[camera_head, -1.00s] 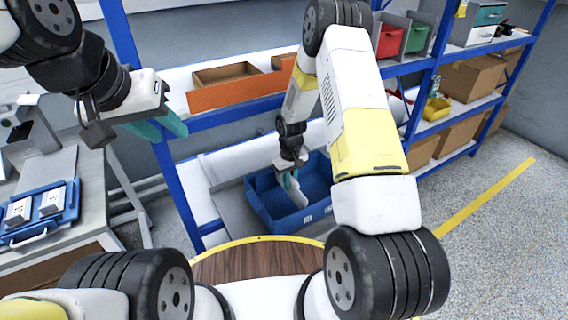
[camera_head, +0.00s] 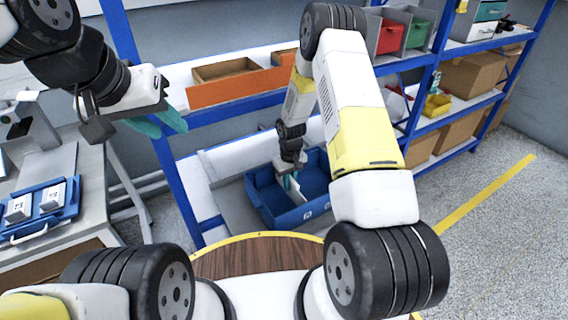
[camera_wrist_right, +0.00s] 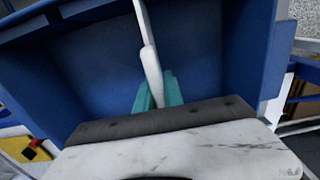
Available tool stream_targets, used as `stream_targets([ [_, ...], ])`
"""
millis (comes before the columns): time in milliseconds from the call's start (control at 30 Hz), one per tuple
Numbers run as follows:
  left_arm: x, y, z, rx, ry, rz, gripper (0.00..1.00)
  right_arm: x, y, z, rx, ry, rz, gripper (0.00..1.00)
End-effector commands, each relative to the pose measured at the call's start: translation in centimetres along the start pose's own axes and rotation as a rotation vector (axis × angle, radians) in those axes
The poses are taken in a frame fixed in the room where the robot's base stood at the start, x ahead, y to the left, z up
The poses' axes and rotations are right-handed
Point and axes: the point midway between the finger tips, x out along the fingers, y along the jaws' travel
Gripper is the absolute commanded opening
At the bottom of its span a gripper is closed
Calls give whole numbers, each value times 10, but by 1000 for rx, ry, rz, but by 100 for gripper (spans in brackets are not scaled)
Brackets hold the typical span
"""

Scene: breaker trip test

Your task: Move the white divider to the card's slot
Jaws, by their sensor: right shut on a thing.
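The white divider (camera_wrist_right: 150,65) is a thin upright plate held between the teal fingers of my right gripper (camera_wrist_right: 158,92) in the right wrist view. My right gripper (camera_head: 291,184) is inside the blue bin (camera_head: 283,222) on the lower shelf. The divider (camera_head: 297,192) shows only as a small pale sliver there. Whether its lower edge touches the bin floor or sits in a slot I cannot tell. Small white marks show on the bin's front, but I cannot tell if one is the card. My left gripper (camera_head: 158,123) is open and empty at the upper left.
Blue rack posts (camera_head: 178,185) stand beside the bin. An orange-fronted box (camera_head: 235,88) sits on the shelf above. A bench with a blue tray (camera_head: 68,212) is at the left. A round wooden top (camera_head: 260,256) is in front. Floor at the right is clear.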

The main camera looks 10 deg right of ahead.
Motion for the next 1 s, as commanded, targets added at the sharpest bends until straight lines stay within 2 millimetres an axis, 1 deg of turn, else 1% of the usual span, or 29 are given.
stream_targets([
  [733,0,0,0,0,0,0,36,19,0,0,0,0,0,0],
  [767,0,0,0,0,0,0,36,18,0,0,0,0,0,18],
  [800,0,0,0,0,0,0,36,18,0,0,0,0,0,26],
  [867,0,0,0,0,0,0,36,18,0,0,0,0,0,38],
  [1000,0,0,0,0,0,0,36,18,0,0,0,0,0,38],
])
